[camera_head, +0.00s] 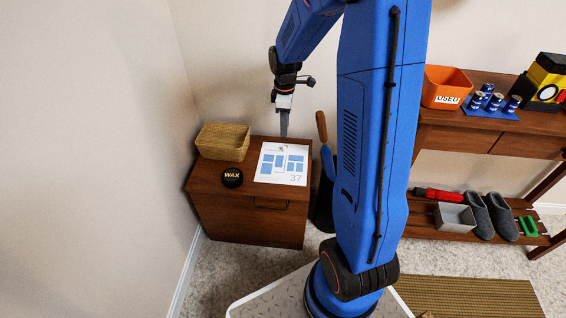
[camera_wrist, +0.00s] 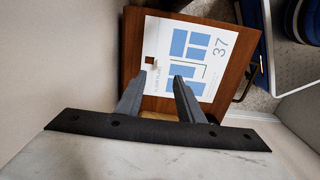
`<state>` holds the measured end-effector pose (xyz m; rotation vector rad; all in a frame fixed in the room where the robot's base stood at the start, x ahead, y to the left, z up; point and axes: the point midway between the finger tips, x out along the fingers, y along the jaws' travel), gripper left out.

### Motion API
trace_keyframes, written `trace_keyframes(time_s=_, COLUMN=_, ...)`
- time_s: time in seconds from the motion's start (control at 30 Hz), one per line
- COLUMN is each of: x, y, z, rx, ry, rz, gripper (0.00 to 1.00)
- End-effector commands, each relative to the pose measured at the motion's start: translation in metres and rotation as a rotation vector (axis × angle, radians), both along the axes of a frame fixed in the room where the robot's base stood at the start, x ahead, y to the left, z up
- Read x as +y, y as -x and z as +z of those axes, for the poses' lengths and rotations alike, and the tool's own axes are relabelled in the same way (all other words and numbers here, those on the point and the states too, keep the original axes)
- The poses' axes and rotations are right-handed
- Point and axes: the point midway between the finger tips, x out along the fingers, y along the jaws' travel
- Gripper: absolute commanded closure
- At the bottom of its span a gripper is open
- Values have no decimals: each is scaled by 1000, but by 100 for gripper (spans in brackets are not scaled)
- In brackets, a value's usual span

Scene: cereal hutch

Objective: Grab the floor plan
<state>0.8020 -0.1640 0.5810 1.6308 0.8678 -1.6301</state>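The floor plan (camera_head: 282,164) is a white sheet with blue room shapes and the number 37. It lies flat on top of a small brown cabinet (camera_head: 250,215). In the wrist view the floor plan (camera_wrist: 190,58) lies beyond my fingers, with a small brown mark or tab near its edge. My gripper (camera_head: 284,134) points down over the far edge of the sheet. In the wrist view my gripper (camera_wrist: 159,76) has its two fingers apart, with nothing between them. I cannot tell the exact gap to the sheet.
A wicker basket (camera_head: 223,142) and a black wax tin (camera_head: 232,177) stand left of the sheet. A wall closes the left side. At right, a hutch holds an orange bin (camera_head: 446,87), blue cans (camera_head: 486,96) and, lower, grey slippers (camera_head: 491,214).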

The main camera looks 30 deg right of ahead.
Motion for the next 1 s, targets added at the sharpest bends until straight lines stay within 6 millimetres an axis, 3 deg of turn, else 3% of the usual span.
trace_keyframes(time_s=0.2, x=0, y=0, z=-33, rx=2, ry=0, rz=0, gripper=66)
trace_keyframes(time_s=0.47, x=0, y=1, z=-49, rx=2, ry=0, rz=0, gripper=66)
trace_keyframes(time_s=0.73, x=0, y=0, z=-84, rx=3, ry=-1, rz=-1, gripper=66)
trace_keyframes(time_s=1.0, x=-1, y=0, z=-94, rx=1, ry=-1, rz=0, gripper=66)
